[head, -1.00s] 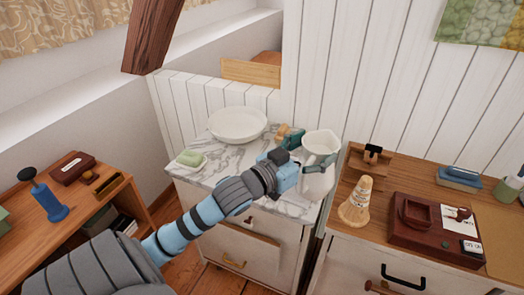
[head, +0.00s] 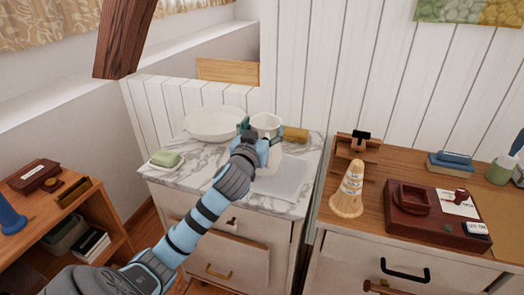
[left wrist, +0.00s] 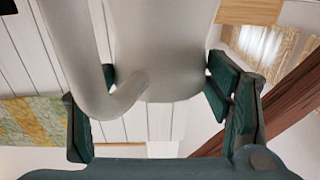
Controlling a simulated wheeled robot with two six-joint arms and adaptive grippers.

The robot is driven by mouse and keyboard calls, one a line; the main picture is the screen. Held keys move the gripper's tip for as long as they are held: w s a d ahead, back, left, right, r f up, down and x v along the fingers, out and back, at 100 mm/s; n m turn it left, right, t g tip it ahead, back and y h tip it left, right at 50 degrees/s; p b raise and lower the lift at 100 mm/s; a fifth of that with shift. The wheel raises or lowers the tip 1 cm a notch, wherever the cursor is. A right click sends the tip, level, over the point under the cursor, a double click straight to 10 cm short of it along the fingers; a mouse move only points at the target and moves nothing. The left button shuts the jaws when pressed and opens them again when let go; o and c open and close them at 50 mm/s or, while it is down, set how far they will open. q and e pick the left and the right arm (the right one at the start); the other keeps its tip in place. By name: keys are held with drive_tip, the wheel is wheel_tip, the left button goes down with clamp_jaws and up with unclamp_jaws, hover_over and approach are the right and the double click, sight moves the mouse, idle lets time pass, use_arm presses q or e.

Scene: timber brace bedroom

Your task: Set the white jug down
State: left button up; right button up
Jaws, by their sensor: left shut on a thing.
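The white jug (head: 265,121) is over the marble top (head: 216,188) of the washstand, right of the white basin (head: 214,124). My left gripper (head: 258,136) is shut on it, with its fingers on either side of the body. The forearm and gripper hide part of the jug, and I cannot tell whether its base touches the marble. In the left wrist view the jug's pale body (left wrist: 165,45) and curved handle (left wrist: 105,95) fill the middle, between the green fingers of the left gripper (left wrist: 165,95). My right gripper is not in view.
A green soap on a dish (head: 165,159) lies at the left. A wooden item (head: 296,134) lies right of the jug, and a flat pale sheet (head: 282,178) lies in front. A desk (head: 388,162) with a cone-shaped object (head: 348,190) stands at the right. The front-left marble is bare.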

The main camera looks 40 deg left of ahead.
use_arm(q)
wheel_tip(320, 180, down, 5)
drive_tip(key=shift+r+b, duration=0.2)
drive_tip(key=shift+b, duration=0.55)
drive_tip(key=shift+s+d+r, duration=0.1)
drive_tip(key=shift+s, duration=0.05)
drive_tip(key=shift+s+d+f+b, duration=0.1)
drive_tip(key=shift+f+b, duration=0.1)
drive_tip(key=shift+f, duration=0.15)
drive_tip(key=shift+s+f+b, duration=0.1)
drive_tip(key=shift+f+b, duration=0.05)
drive_tip(key=shift+f, duration=0.2)
drive_tip(key=shift+c, duration=0.3)
drive_tip(key=o, duration=1.8)
drive_tip(key=shift+w+f, duration=0.15)
drive_tip(key=shift+o, duration=1.3)
drive_tip(key=shift+w+a, duration=0.2)
drive_tip(key=shift+w, duration=0.05)
drive_tip(key=shift+s+d+r, duration=0.1)
drive_tip(key=shift+s+r, duration=0.05)
drive_tip(key=shift+r, duration=0.15)
drive_tip(key=shift+r+p, duration=0.35)
drive_tip(key=shift+s+d+r, duration=0.1)
drive_tip(key=shift+s+r, duration=0.1)
drive_tip(key=shift+s, duration=0.05)
drive_tip(key=p+v, duration=0.1)
drive_tip(key=v, duration=1)
drive_tip(key=shift+s, duration=0.2)
